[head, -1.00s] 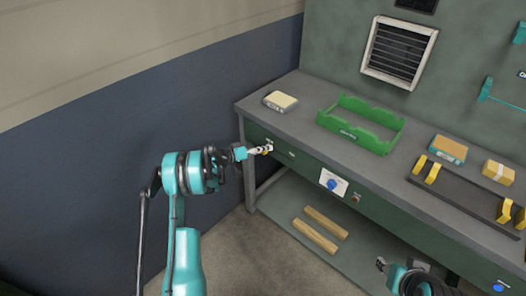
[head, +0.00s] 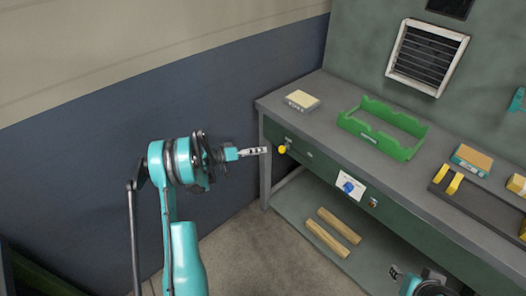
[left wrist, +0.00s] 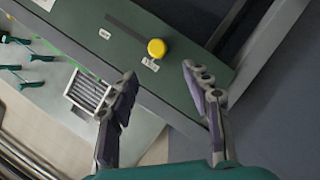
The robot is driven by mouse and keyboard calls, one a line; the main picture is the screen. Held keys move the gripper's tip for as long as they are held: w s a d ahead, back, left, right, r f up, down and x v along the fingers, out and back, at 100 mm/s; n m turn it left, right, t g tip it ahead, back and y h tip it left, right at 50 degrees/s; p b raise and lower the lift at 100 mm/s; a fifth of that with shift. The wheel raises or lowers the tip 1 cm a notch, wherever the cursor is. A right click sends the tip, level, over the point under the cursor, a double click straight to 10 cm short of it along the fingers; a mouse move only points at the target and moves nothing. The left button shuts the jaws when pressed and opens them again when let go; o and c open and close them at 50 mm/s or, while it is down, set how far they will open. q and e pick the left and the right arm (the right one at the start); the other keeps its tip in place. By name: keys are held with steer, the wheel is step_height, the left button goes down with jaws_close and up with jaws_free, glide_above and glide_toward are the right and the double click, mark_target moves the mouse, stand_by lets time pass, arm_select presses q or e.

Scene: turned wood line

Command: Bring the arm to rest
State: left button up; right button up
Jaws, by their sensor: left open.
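My left arm comes in from the left in the head view, its forearm roughly level. Its gripper (head: 262,151) is open and empty, just left of a round yellow knob (head: 282,149) on the green front of the workbench (head: 335,160). In the left wrist view the two fingers of the left gripper (left wrist: 160,78) are spread wide, and the yellow knob (left wrist: 157,48) shows beyond the gap between them, apart from both. My right gripper (head: 394,271) shows only partly at the bottom right; its jaw opening cannot be made out.
On the bench top are a pale-topped block (head: 302,100), a green tray (head: 385,144) and a sanding block (head: 471,159). A blue knob (head: 348,187) is on the bench front. Two wooden strips (head: 338,226) lie on the lower shelf. Open floor lies left of the bench.

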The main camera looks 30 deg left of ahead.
stand_by(0.4)
arm_select(q)
steer(key=s+d+r+g+y, duration=0.2)
steer(key=s+d+r, duration=0.3)
steer(key=d+r, duration=0.3)
steer(key=s+d+r+g+y, duration=0.25)
steer(key=s+d+r, duration=0.3)
steer(key=d, duration=0.35)
steer(key=s+d+m+y, duration=0.1)
steer(key=s+d+y, duration=0.1)
steer(key=s, duration=0.9)
steer(key=s+d+m+y, duration=0.1)
steer(key=s+d+y, duration=0.1)
steer(key=s, duration=0.8)
steer(key=shift+s+d+r, duration=0.2)
steer(key=shift+s+d, duration=0.15)
steer(key=shift+d, duration=0.1)
